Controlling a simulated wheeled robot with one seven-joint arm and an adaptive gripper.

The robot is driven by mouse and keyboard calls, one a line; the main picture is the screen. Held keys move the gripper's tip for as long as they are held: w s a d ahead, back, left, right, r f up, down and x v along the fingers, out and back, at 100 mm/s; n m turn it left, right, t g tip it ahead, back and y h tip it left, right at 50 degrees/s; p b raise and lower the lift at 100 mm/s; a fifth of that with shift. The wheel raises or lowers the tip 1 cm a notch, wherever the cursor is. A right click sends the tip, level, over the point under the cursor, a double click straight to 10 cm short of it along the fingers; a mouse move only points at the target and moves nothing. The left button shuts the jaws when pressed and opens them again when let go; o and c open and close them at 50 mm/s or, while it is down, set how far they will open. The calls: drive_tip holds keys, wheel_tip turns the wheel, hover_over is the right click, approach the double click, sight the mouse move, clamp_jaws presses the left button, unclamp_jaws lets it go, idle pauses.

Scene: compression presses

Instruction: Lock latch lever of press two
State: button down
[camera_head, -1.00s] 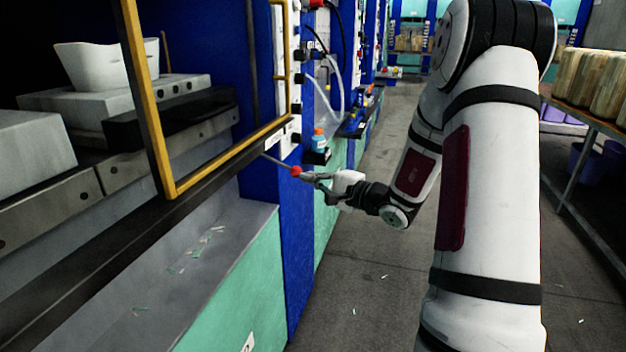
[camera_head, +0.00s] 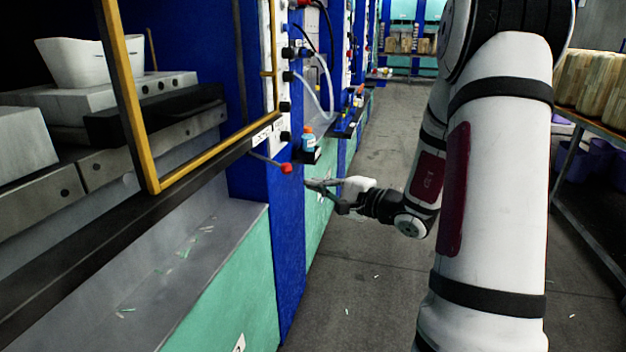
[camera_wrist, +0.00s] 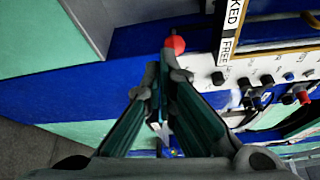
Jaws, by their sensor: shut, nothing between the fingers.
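The latch lever is a thin grey rod (camera_head: 263,159) with a red ball knob (camera_head: 286,168), sticking out below the yellow-framed door of the near press. The knob also shows in the wrist view (camera_wrist: 175,44), just beyond my fingertips and left of a white label (camera_wrist: 230,30) reading "FREE" and "…KED". My gripper (camera_head: 309,183) is shut and empty, to the right of the knob and slightly below it, with a small gap in the head view. In the wrist view its fingers (camera_wrist: 166,62) converge just under the knob; contact is hard to judge there.
The yellow door frame (camera_head: 140,100) and the blue press post (camera_head: 289,240) stand left of my gripper. A blue bottle with an orange cap (camera_head: 308,141) sits on a small ledge behind. The grey floor aisle (camera_head: 375,270) is clear. A table with wooden pieces (camera_head: 600,115) stands right.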

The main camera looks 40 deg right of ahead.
drive_tip(key=shift+s+a+r, duration=0.1)
drive_tip(key=shift+s+a, duration=0.4)
drive_tip(key=shift+s, duration=0.4)
drive_tip(key=shift+s+a+r, duration=0.1)
drive_tip(key=shift+s+a, duration=0.35)
drive_tip(key=shift+s, duration=0.4)
